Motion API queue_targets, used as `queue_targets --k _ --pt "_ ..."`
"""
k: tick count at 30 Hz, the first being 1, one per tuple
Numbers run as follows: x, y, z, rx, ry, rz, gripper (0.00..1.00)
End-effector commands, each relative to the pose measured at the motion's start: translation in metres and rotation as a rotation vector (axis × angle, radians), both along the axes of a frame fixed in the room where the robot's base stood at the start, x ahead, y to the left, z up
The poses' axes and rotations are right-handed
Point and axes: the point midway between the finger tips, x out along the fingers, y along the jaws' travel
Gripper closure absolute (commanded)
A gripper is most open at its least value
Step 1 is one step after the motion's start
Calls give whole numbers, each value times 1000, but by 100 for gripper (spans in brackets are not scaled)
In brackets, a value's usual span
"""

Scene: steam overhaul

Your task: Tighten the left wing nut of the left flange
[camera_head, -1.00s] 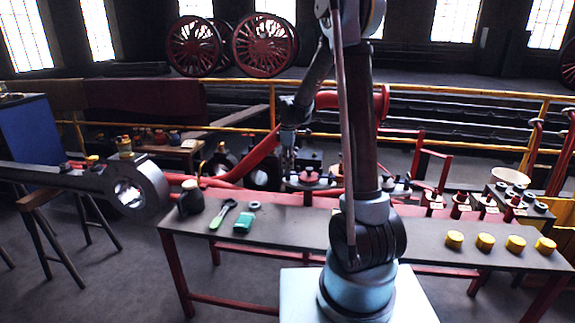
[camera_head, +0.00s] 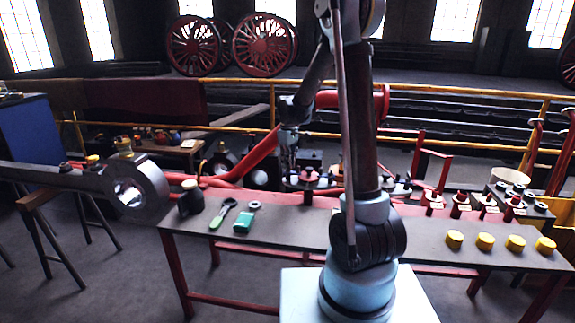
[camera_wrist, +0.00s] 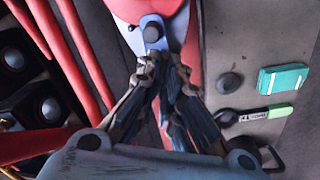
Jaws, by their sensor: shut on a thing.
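My gripper (camera_wrist: 167,75) is shut at a blue-grey wing nut (camera_wrist: 152,32) in the wrist view. The wing nut sits on a rounded red flange (camera_wrist: 187,55). The fingers cover part of the nut, so the exact grip is hidden. In the head view my gripper (camera_head: 289,150) is small and dark, pointing down beyond the bench, left of the red-topped fittings. I cannot make out the wing nut there.
The bench (camera_head: 285,228) holds a dark jar (camera_head: 190,200), a green-handled tool (camera_head: 222,215), a green box (camera_head: 244,222) and several yellow caps (camera_head: 485,241). Red pipes (camera_wrist: 70,50) run beside the flange.

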Motion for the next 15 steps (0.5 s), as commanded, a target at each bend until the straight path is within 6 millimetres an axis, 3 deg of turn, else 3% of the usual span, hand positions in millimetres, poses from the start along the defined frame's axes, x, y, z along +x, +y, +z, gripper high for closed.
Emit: queue_targets --k 15 --pt "3 0 1 0 -6 -492 100"
